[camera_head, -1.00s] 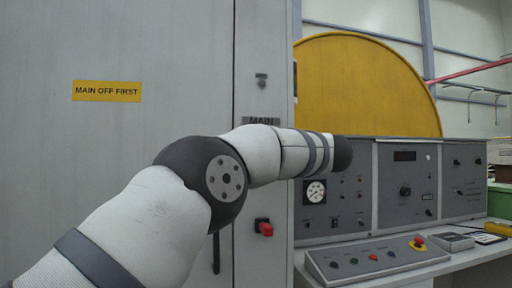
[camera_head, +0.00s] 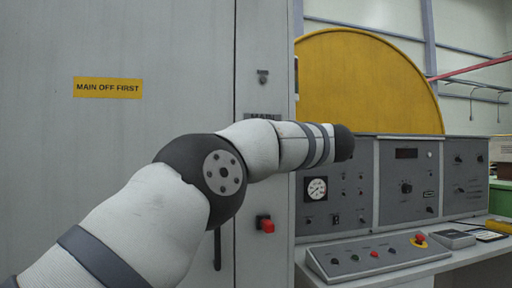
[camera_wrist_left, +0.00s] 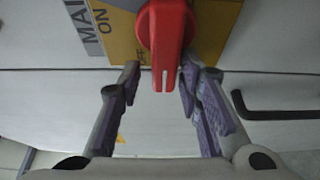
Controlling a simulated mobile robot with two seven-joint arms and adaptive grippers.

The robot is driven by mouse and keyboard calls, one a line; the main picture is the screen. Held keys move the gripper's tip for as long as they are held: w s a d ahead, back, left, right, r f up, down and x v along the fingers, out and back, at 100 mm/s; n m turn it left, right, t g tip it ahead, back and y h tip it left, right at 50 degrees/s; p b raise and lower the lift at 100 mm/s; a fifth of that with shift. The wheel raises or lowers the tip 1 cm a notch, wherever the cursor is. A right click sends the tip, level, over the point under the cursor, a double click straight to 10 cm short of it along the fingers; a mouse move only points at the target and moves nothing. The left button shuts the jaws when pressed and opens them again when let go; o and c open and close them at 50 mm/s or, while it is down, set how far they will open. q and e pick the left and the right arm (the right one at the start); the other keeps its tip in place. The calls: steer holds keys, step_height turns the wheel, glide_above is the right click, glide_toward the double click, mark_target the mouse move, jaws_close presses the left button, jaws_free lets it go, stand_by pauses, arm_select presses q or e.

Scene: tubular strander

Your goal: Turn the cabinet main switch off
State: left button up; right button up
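The main switch is a red knob (camera_wrist_left: 166,45) on a yellow plate (camera_wrist_left: 215,32) in the left wrist view. Its white mark is at the lower end, pointing down in that picture. "ON" is to its left; a partly hidden "OFF" is beside the knob at lower left. My left gripper (camera_wrist_left: 162,75) is open, with a finger on each side of the knob's lower end. The right finger is very close to it; contact cannot be told. In the head view the grey cabinet (camera_head: 165,180) shows a "MAIN" plate (camera_head: 262,117); my left arm hides the knob and gripper.
A black door handle (camera_wrist_left: 275,114) is at right in the wrist view. A control panel (camera_head: 405,190) and desk console (camera_head: 365,257) stand to the right.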

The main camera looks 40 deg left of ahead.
arm_select(q)
steer(key=v, duration=1.2)
steer(key=shift+w+f, duration=0.2)
